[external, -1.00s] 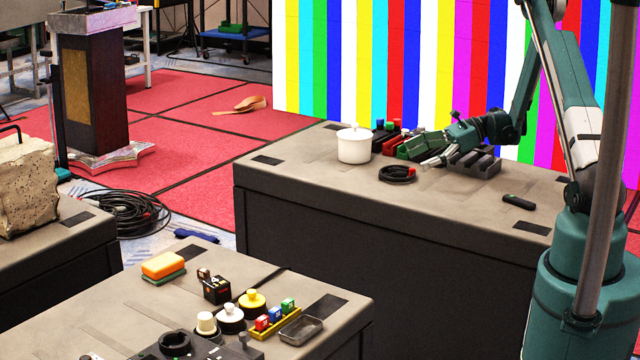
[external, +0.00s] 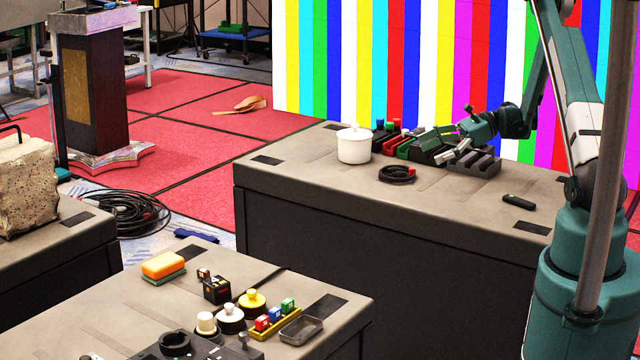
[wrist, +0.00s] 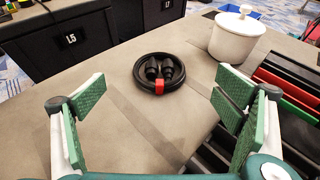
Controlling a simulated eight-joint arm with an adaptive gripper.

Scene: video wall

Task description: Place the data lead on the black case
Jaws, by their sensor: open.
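A coiled black lead (external: 398,174), apparently the data lead, lies on the far bench top. In the wrist view the coil (wrist: 139,72) shows two black plugs inside it and a red tie at its near side. My gripper (external: 452,157) is to the right of the coil, above the bench, not touching it. In the wrist view my gripper (wrist: 160,112) has its two green-padded fingers wide apart with nothing between them; the coil is beyond them. Large black-sided units labelled L5 (wrist: 72,40) and L7 show at the top; I cannot tell which thing is the black case.
A white lidded pot (external: 354,146) stands left of the coil. Red, green and black racks (external: 405,147) and a dark ridged block (external: 474,163) lie near my gripper. A small dark handheld item (external: 518,200) lies on the right. The bench front is mostly clear.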

